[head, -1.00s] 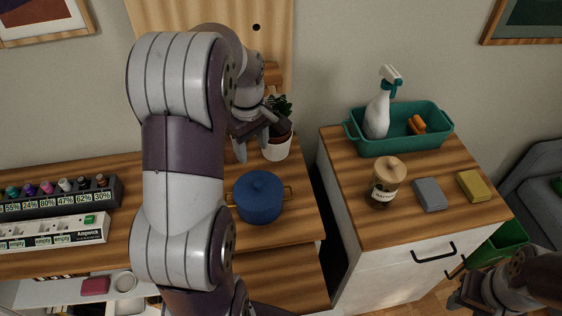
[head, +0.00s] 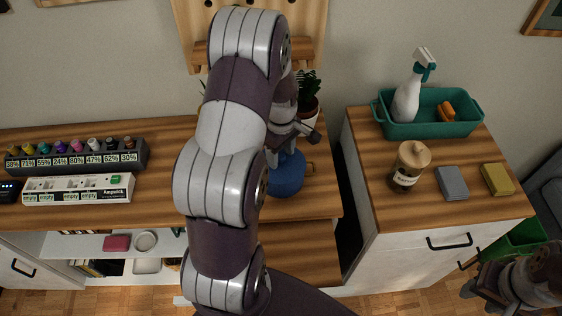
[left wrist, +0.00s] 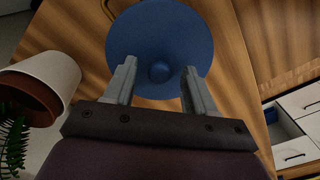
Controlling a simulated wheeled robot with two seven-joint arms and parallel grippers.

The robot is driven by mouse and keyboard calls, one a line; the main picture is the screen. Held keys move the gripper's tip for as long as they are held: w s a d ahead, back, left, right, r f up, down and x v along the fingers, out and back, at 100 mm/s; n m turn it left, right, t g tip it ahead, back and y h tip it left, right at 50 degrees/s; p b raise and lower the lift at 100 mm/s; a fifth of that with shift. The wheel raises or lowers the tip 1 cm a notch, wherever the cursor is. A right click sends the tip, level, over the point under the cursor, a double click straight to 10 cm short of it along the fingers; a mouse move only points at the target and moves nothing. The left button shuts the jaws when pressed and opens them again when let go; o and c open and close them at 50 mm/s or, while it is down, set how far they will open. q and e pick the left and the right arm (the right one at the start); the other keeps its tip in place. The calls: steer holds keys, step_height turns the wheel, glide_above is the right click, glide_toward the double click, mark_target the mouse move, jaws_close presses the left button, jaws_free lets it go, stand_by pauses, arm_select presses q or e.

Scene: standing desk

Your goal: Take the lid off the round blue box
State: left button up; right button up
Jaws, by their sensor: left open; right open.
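The round blue box (head: 288,178) stands on the wooden desk, partly hidden by my left arm in the head view. In the left wrist view its round blue lid (left wrist: 158,38) is on, with a small knob (left wrist: 160,72) in the middle. My left gripper (head: 292,145) is open above the box. In the left wrist view the left gripper's fingers (left wrist: 159,72) point at the lid, one on each side of the knob, with gaps between. I cannot tell how high the fingertips are above the lid. My right gripper (head: 492,292) is at the lower right, away from the box.
A potted plant (head: 307,102) stands just behind the box; its white pot (left wrist: 50,75) shows close to the left gripper. The right cabinet holds a jar (head: 408,168), sponges and a teal tray (head: 432,128).

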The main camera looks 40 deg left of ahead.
arm_select(q)
steer(key=shift+w+f, duration=0.1)
steer(key=c, duration=0.9)
jaws_close()
